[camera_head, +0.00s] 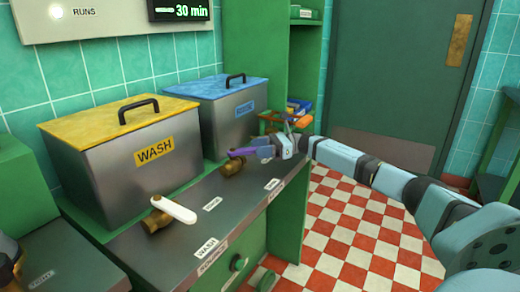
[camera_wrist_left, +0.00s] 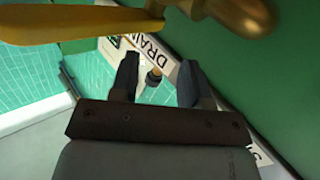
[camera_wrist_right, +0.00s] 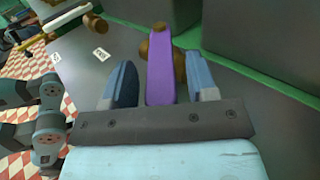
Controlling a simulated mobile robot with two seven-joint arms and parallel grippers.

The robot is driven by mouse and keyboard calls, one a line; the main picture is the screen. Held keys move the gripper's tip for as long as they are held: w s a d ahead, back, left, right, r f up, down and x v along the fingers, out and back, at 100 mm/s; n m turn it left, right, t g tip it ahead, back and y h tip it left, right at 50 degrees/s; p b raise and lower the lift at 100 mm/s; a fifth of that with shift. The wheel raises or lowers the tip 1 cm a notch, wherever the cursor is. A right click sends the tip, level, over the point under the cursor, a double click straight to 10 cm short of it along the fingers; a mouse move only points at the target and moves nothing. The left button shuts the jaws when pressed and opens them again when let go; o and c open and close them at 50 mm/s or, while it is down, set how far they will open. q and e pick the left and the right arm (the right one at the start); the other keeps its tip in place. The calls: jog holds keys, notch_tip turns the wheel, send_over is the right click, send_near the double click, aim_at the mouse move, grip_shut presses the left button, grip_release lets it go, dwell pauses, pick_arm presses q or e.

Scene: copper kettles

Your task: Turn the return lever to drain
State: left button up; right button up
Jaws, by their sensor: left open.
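A yellow-orange lever (camera_wrist_left: 70,22) with a brass hub (camera_wrist_left: 238,14) crosses the top of the left wrist view, close to a DRAIN label (camera_wrist_left: 152,48). No readable label names the return lever. My left gripper (camera_wrist_left: 158,82) is open and empty, its fingers below the yellow-orange lever in that picture. A purple lever (camera_wrist_right: 160,80) on a brass hub lies between the fingers of my right gripper (camera_wrist_right: 162,85), with gaps on both sides; that gripper is open. In the head view the right gripper (camera_head: 265,149) is at the purple lever, in front of the blue-lidded bin.
A white lever (camera_head: 174,209) on a brass hub stands before the yellow-lidded WASH bin (camera_head: 125,160). The blue-lidded bin (camera_head: 228,115) is behind it. The grey counter (camera_head: 185,245) carries small labels. Checkered floor (camera_head: 360,235) lies open at the right.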

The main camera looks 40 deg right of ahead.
jog(key=p+v, duration=0.2)
jog(key=v, duration=1)
jog(key=shift+s+d, duration=0.1)
jog(key=shift+d, duration=0.15)
pick_arm(q)
notch_tip(320, 180, up, 3)
jog(key=shift+a+r+t, duration=0.15)
jog(key=shift+t, duration=0.55)
pick_arm(e)
jog(key=shift+s+d, duration=0.35)
jog(key=shift+d, duration=0.2)
